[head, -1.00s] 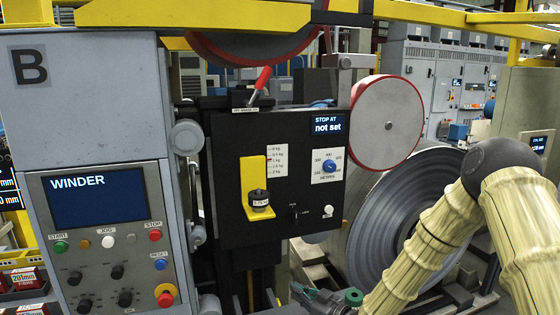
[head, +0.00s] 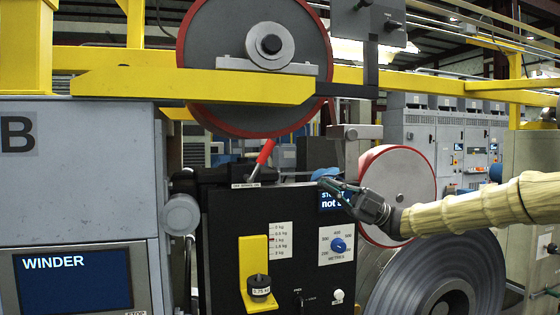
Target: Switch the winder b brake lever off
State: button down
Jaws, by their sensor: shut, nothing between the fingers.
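The brake lever (head: 265,153) has a red grip and stands on top of the black winder panel (head: 222,240), leaning up and to the right. A small white label (head: 246,185) at its base has dark print, too small to read surely. My gripper (head: 322,181) comes in from the right with its fingers pointing left. It is shut and empty, in front of the panel's top right corner. It is clearly apart from the lever, to its right and slightly lower, and partly hides the "stop at" display (head: 333,201).
A yellow beam (head: 195,87) and a large red-rimmed roll (head: 215,45) hang above the lever. A second red-rimmed roll (head: 385,185) stands behind my arm. The grey cabinet marked B (head: 80,190), with the winder screen (head: 72,279), is at left. A yellow weight bracket (head: 252,250) sticks out of the panel.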

jog(key=shift+d, duration=0.15)
jog(key=p, duration=0.6)
send_near(258, 162)
notch_tip(258, 162, up, 5)
jog(key=a, duration=0.1)
jog(key=shift+p+x, duration=0.65)
jog(key=shift+x, duration=0.4)
